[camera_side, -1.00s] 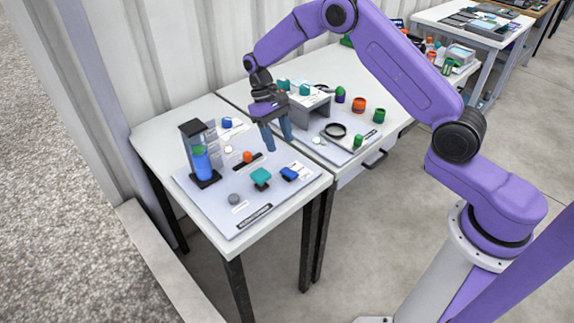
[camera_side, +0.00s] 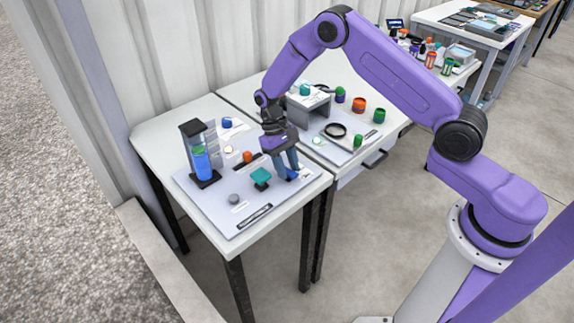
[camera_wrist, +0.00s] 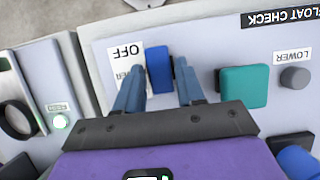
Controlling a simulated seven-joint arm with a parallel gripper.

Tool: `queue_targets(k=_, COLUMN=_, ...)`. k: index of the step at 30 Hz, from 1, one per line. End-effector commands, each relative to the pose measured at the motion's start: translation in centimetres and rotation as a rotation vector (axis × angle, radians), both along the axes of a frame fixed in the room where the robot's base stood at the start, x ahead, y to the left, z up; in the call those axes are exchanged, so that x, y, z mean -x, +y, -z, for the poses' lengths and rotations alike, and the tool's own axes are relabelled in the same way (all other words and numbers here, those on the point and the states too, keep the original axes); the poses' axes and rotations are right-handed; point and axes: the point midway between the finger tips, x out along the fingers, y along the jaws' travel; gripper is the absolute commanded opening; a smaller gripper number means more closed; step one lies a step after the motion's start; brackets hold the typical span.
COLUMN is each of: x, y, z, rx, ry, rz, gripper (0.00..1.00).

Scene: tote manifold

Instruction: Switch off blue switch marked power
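The blue switch (camera_wrist: 159,70) stands on the pale panel in the wrist view, beside a white label (camera_wrist: 130,60) reading "OFF" and, partly hidden, "...WER". My gripper (camera_wrist: 158,82) is open, with one finger on each side of the switch in this view. I see no clear grip on it, and cannot tell if a finger touches it. In the side view my gripper (camera_side: 289,173) is low over the panel's right part, and its fingers hide most of the switch.
A teal block-shaped control (camera_wrist: 244,86) sits close to the right finger, with a grey knob (camera_wrist: 295,77) marked "LOWER" beyond it. An orange knob (camera_side: 247,156) and a clear column with blue liquid (camera_side: 202,164) stand left of my gripper. A grey raised stand (camera_side: 306,106) is behind.

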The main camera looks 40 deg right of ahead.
Motion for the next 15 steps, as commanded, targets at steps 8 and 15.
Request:
queue_targets(k=8, x=-0.01, y=0.02, z=-0.04, rx=0.0, ry=-0.005, rz=0.0, gripper=0.0)
queue_targets(k=15, x=0.3, y=0.01, z=-0.17, rx=0.0, ry=-0.102, rz=0.001, gripper=0.0)
